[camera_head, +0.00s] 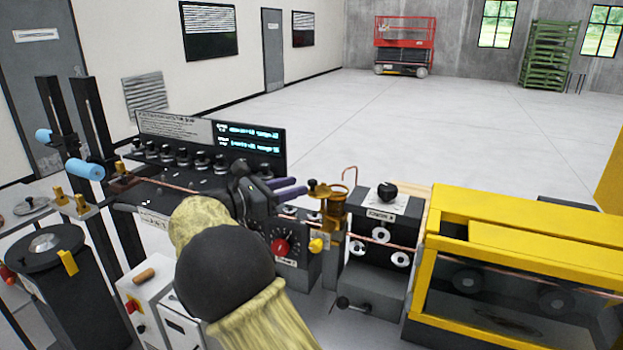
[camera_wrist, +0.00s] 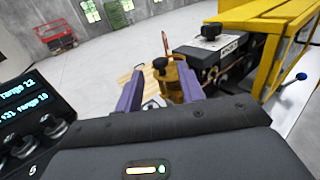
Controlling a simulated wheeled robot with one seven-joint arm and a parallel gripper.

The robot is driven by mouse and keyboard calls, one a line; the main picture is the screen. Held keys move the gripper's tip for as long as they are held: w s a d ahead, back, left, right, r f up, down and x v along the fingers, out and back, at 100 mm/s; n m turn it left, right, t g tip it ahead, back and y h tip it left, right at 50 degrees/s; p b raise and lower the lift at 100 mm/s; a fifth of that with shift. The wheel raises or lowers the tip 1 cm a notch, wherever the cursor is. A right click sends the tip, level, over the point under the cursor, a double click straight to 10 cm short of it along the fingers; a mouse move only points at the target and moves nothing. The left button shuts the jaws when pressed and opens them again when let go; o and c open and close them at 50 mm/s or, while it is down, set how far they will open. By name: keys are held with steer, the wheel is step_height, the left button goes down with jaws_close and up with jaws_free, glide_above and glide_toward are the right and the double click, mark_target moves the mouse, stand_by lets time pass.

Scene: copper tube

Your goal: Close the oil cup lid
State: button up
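The brass oil cup (camera_head: 331,213) stands on the machine row, just right of my gripper in the head view. A small dark-topped knob (camera_head: 312,184) shows at its upper left; I take it as part of the lid, but its exact angle is too small to tell. In the wrist view the oil cup (camera_wrist: 179,74) is ahead of the fingers, partly covered by the right one, with the dark knob (camera_wrist: 159,63) between them. My gripper (camera_head: 303,185) has two purple fingers, apart and empty. The open fingers also show in the wrist view (camera_wrist: 160,74); no clear contact is visible.
A black block with a dark knob (camera_head: 387,191) stands right of the cup, then a yellow-framed guard (camera_head: 520,215). A control panel (camera_head: 250,143) with dials is at left. Space above the cup looks clear.

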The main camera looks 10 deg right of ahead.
mark_target(309, 182)
steer(key=p+x, duration=0.1)
steer(key=x, duration=0.5)
steer(key=shift+d, duration=0.1)
steer(key=shift+w, duration=0.1)
jaws_close()
